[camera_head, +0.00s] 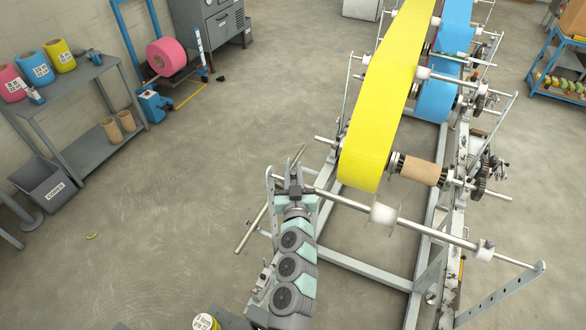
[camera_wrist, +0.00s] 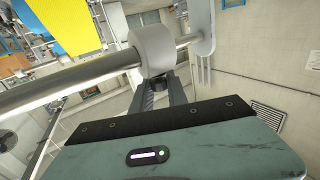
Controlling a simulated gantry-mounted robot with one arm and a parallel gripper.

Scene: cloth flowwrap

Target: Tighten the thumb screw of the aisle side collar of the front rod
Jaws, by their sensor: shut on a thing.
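The front rod (camera_head: 340,200) runs across the front of the machine frame, and in the wrist view it (camera_wrist: 75,82) crosses from lower left to upper right. A pale grey collar (camera_wrist: 152,50) sits around the rod, near its end plate, close above my fingertips. My gripper (camera_wrist: 161,88) is shut on the small dark thumb screw under this collar; the fingers hide most of the screw. In the head view my gripper (camera_head: 296,190) is at the rod's left end, and it hides this collar. Another white collar (camera_head: 485,250) is near the rod's right end.
A white roller with clear discs (camera_head: 383,214) is on the rod between the collars. A yellow web (camera_head: 375,120) and a cardboard core (camera_head: 422,169) are just behind. The perforated side bracket (camera_wrist: 203,30) is close to the collar. Floor to the left is open.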

